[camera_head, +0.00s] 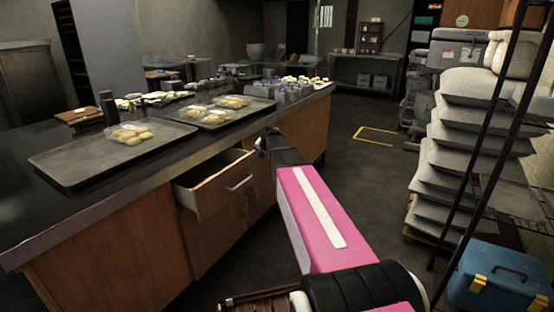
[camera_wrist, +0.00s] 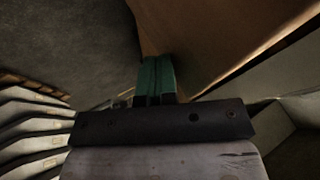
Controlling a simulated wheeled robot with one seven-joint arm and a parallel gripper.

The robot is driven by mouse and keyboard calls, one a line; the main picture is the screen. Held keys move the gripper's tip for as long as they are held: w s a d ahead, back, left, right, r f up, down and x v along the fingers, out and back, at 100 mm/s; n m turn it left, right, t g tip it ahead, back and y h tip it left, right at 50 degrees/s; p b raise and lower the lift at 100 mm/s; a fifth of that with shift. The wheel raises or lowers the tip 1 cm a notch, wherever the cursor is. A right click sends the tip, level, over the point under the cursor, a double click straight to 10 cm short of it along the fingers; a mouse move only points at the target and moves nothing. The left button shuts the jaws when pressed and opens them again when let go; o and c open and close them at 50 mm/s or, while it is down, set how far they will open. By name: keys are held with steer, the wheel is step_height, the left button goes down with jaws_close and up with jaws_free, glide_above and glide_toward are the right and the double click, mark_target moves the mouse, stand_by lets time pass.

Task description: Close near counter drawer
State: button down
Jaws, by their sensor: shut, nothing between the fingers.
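The near counter drawer (camera_head: 218,192) is pulled out from the wooden counter (camera_head: 120,245), with its top open and a metal handle (camera_head: 239,182) on its front. My gripper (camera_head: 265,138) is at the far side of the drawer, beside the counter's front and just below the worktop edge. In the wrist view my gripper (camera_wrist: 157,78) has its green fingers together, with nothing between them. They point toward a brown wooden surface (camera_wrist: 205,35). Whether they touch it I cannot tell. A pale panel edge and a dark hollow, likely the open drawer (camera_wrist: 270,95), lie on the right there.
Trays (camera_head: 110,157) with bread packs lie on the worktop. A stack of pale sacks (camera_head: 465,150) stands along the right wall, with a blue cooler box (camera_head: 500,277) in front. The dark floor (camera_head: 350,180) between counter and sacks is clear.

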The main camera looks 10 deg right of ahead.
steer(key=w+a, duration=0.6)
steer(key=shift+w+a, duration=0.3)
steer(key=shift+s, duration=0.1)
